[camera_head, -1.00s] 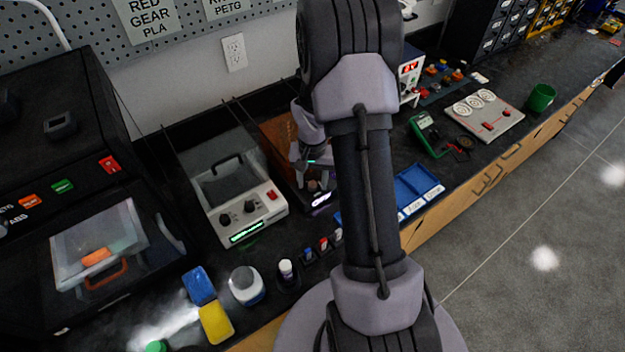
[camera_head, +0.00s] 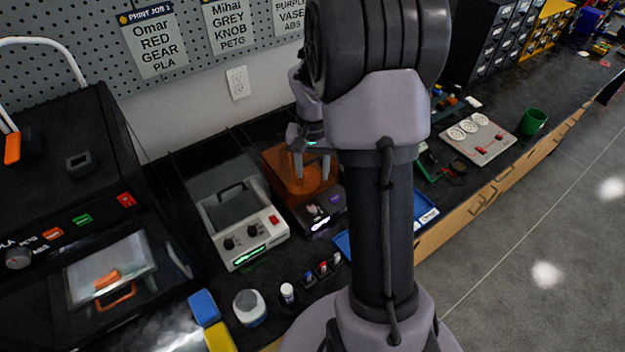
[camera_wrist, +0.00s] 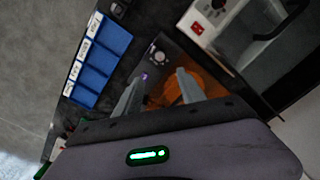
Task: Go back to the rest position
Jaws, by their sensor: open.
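My gripper (camera_head: 311,172) is open and empty in the head view. It hangs above a small black machine (camera_head: 322,212) with a clear orange cover (camera_head: 282,184). In the wrist view my gripper (camera_wrist: 157,82) shows two grey fingers spread apart, with nothing between them but the machine's dark front (camera_wrist: 158,62) and orange cover (camera_wrist: 205,84) below. My upper arm fills the middle of the head view and hides part of the counter behind it.
A grey device with a lid (camera_head: 243,229) stands left of the orange-covered machine. A large black printer (camera_head: 60,200) stands at far left. A blue tray (camera_wrist: 92,72) lies beside the machine. Open floor (camera_head: 530,240) is at right.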

